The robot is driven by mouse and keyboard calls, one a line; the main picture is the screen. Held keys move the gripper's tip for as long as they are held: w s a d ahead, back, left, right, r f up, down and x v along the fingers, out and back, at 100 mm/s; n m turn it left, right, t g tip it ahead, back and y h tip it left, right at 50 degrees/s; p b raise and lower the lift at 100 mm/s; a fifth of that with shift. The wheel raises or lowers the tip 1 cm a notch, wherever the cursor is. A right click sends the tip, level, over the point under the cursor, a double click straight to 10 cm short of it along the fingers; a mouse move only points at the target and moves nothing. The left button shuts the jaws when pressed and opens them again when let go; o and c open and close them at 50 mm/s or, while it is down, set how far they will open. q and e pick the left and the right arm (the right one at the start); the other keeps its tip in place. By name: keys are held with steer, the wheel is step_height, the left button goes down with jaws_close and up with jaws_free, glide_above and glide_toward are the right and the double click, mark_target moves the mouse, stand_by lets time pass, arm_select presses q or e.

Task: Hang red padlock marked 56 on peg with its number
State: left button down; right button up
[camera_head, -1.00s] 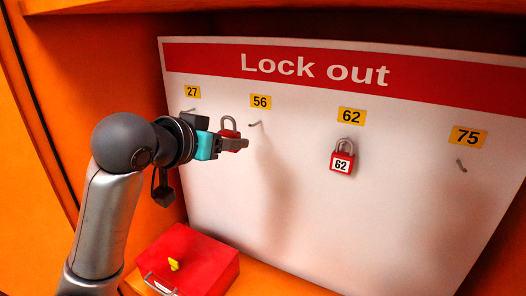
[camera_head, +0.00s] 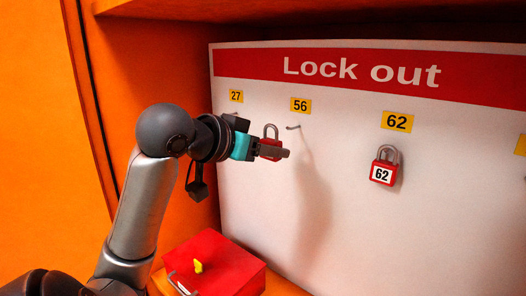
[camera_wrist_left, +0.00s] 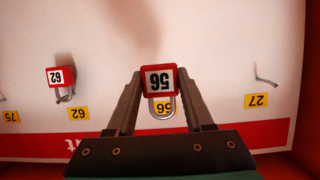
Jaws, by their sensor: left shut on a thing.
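The red padlock marked 56 (camera_wrist_left: 159,79) is held between the fingers of my left gripper (camera_wrist_left: 160,88). In the head view the padlock (camera_head: 271,146) has its shackle up, and my left gripper (camera_head: 275,152) is shut on its body. The peg under the yellow 56 label (camera_head: 293,127) is just right of the shackle; the two look apart, though depth is hard to judge. In the left wrist view, which is upside down, the 56 label (camera_wrist_left: 163,107) shows through the shackle and the peg is hidden. My right gripper is out of view.
A red padlock marked 62 (camera_head: 383,171) hangs under the 62 label (camera_head: 397,121) on the white board (camera_head: 350,230). A bare peg (camera_wrist_left: 265,80) stands by the 27 label (camera_wrist_left: 256,101). A red box (camera_head: 236,270) with a yellow piece sits below.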

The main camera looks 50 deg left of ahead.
mark_target(298, 146)
arm_select(q)
steer(key=shift+w+a+f, duration=0.15)
steer(key=shift+w, duration=1.4)
steer(key=shift+w+a+f, duration=0.1)
steer(key=shift+w+a, duration=0.05)
steer(key=shift+w, duration=1.35)
steer(key=shift+p+x, duration=0.4)
steer(key=shift+x, duration=0.4)
steer(key=shift+f, duration=0.15)
steer(key=shift+c, duration=1)
jaws_free()
steer(key=v, duration=0.9)
steer(key=shift+s+r, duration=0.25)
steer(key=shift+s, duration=0.05)
steer(key=b+v, duration=0.2)
steer(key=v, duration=0.1)
steer(key=shift+s, duration=0.4)
steer(key=shift+b+v, duration=0.65)
steer(key=shift+v, duration=0.25)
